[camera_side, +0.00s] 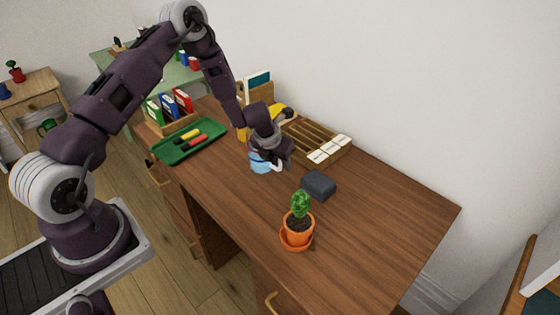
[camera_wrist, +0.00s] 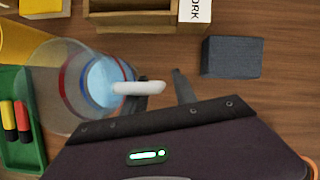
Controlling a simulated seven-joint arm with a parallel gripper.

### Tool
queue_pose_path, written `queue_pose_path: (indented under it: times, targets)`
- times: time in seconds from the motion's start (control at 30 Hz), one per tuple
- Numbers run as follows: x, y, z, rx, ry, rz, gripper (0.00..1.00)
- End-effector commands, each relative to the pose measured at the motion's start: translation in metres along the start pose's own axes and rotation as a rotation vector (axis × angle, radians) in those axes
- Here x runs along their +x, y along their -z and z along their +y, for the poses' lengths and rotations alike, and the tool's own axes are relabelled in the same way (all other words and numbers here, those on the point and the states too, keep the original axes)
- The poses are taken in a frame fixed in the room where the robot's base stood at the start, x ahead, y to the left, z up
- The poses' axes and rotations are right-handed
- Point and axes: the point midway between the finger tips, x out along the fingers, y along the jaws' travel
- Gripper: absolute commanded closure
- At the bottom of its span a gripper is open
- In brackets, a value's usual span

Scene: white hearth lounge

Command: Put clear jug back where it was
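The clear jug (camera_wrist: 62,88) shows in the wrist view as a see-through vessel with red and blue rings, something light blue inside and a white handle. In the side view the jug (camera_side: 260,163) is partly hidden behind my gripper (camera_side: 276,160) and appears to stand on the desk. In the wrist view my gripper (camera_wrist: 165,85) is at the handle, its two dark fingers apart. The handle overlaps the left finger, and a gap shows before the right finger. I cannot tell whether either finger touches it.
The wooden desk (camera_side: 370,215) holds a green tray (camera_side: 163,153) with markers, a wooden organiser (camera_side: 338,157), a dark grey block (camera_side: 318,185) and a potted cactus (camera_side: 298,228). A yellow container (camera_wrist: 18,42) is close beside the jug. The desk's right end is clear.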

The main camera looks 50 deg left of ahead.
Motion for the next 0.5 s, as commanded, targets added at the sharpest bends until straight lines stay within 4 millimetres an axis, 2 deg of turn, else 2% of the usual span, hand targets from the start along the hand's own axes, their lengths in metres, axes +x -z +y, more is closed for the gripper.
queue_pose_path:
  times: [0.27, 0.37, 0.5]
  targets:
    - [-0.003, -0.001, 0.000, 0.001, 0.000, -0.001, 0.67]
    - [-0.014, -0.002, 0.000, 0.001, 0.001, -0.001, 0.67]
    - [-0.042, -0.002, 0.000, 0.001, 0.000, -0.003, 0.67]
